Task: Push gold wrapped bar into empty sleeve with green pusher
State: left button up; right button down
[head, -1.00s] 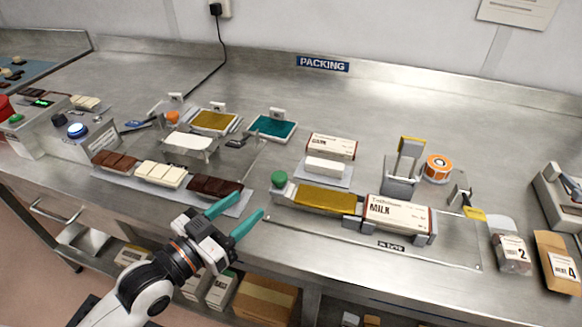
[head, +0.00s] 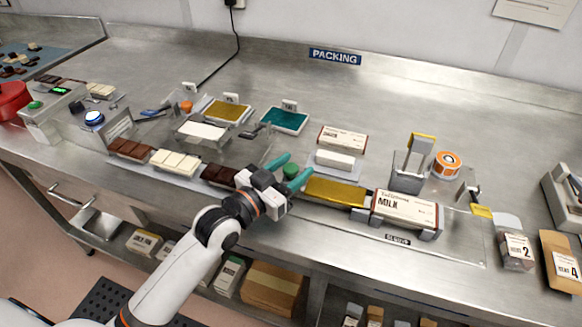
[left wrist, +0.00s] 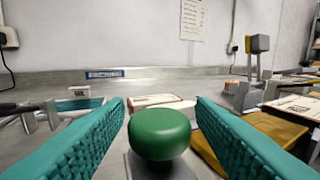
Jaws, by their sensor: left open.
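The green pusher knob (head: 291,171) sits at the left end of the gold wrapped bar (head: 335,192). The bar lies flat in its track, its right end at the MILK sleeve (head: 404,207), which is held in a grey cradle. My left gripper (head: 284,168) is open, its teal fingers on either side of the knob. In the left wrist view the green knob (left wrist: 160,134) stands between the two fingers, with visible gaps. The gold bar (left wrist: 250,140) shows partly behind the right finger. The sleeve's inside is hidden. My right gripper is not in view.
A DARK carton (head: 342,137) and a white bar (head: 335,160) stand behind the track. Chocolate bars (head: 175,162) lie left of my gripper.

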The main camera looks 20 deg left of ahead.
aim_at(362, 198)
pick_arm(q)
jog(key=shift+c, duration=0.3)
